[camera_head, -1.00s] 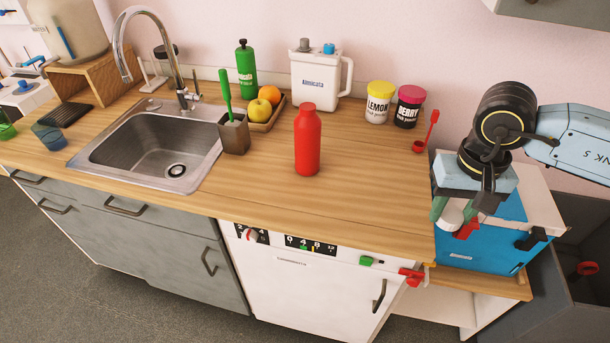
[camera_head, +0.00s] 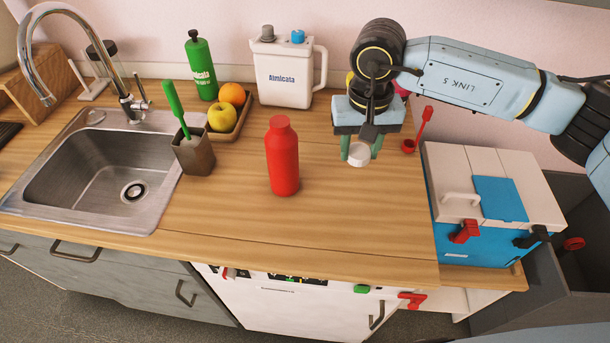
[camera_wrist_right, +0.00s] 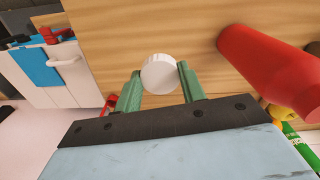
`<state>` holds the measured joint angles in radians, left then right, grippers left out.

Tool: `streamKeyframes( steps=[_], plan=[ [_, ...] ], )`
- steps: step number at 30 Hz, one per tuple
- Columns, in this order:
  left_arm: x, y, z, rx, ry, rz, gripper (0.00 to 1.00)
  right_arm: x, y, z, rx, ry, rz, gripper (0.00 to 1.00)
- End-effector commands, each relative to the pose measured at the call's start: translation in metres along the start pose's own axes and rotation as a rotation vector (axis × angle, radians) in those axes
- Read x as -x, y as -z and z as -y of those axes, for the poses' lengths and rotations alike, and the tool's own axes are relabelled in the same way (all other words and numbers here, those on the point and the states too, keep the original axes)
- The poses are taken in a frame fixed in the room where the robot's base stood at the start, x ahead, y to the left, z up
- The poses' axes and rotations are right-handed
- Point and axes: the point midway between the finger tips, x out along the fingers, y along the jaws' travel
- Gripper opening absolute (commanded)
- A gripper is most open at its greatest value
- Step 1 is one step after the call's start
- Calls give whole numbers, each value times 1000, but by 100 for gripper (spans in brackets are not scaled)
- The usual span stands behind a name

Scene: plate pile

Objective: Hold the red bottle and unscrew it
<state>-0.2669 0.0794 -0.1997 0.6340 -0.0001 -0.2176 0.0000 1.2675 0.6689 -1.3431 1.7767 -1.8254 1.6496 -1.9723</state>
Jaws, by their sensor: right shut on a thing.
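The red bottle (camera_head: 282,156) stands upright on the wooden counter, and its top shows no separate cap. It also shows at the right in the right wrist view (camera_wrist_right: 270,66). My right gripper (camera_head: 360,152) is to the right of the bottle, apart from it and above the counter. Its green fingers are shut on a round white object (camera_head: 358,155), which also shows between the fingertips in the right wrist view (camera_wrist_right: 159,74). My left gripper is not in view.
A blue and white box (camera_head: 478,247) is at the right. The front counter is clear.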

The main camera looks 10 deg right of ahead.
Motion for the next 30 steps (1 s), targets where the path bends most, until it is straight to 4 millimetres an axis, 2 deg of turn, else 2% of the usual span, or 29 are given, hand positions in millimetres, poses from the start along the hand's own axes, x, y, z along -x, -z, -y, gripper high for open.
streamKeyframes(
  steps=[1,4,9,11,16,22,30],
  plan=[
    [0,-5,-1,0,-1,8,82,-5,3,13,-31,5,8,13],
    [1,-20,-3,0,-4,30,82,-10,10,26,-102,8,16,13],
    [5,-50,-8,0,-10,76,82,-23,14,36,-171,6,33,13],
    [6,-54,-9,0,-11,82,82,-33,13,36,-177,5,36,13],
    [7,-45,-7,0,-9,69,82,-64,12,36,-176,5,34,13],
    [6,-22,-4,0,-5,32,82,-81,13,36,-175,6,31,13],
    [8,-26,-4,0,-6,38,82,-114,11,37,-174,6,31,13]
  ],
)
